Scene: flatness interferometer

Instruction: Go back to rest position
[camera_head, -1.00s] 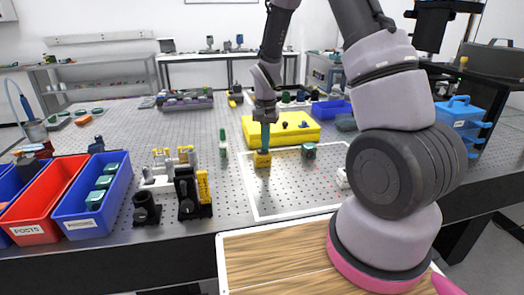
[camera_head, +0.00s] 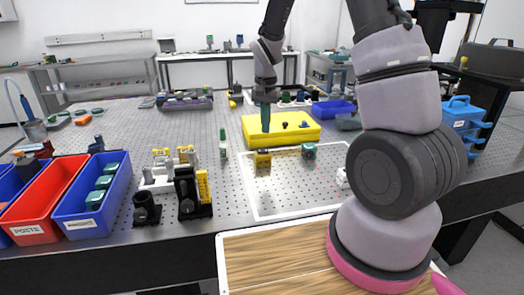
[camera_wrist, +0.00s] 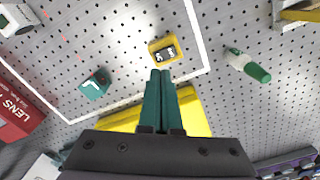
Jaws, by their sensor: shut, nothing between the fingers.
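My gripper (camera_head: 265,121) is shut and empty, raised above the perforated table (camera_head: 225,190). Its two teal fingers (camera_wrist: 159,78) are together in the wrist view. A small yellow block (camera_head: 262,158) with dark markings stands on the table just below the fingertips, apart from them. It also shows in the wrist view (camera_wrist: 165,50), just beyond the fingertips. A teal block (camera_head: 309,151) stands to its right, inside the white outlined area. The rest position itself is not marked in these views.
A yellow tray (camera_head: 311,134) lies behind the gripper. A green-capped bottle (camera_head: 223,146) stands to its left. Black mounts (camera_head: 187,194) and red (camera_head: 42,207) and blue (camera_head: 80,211) bins fill the left front. The outlined area's front is mostly bare.

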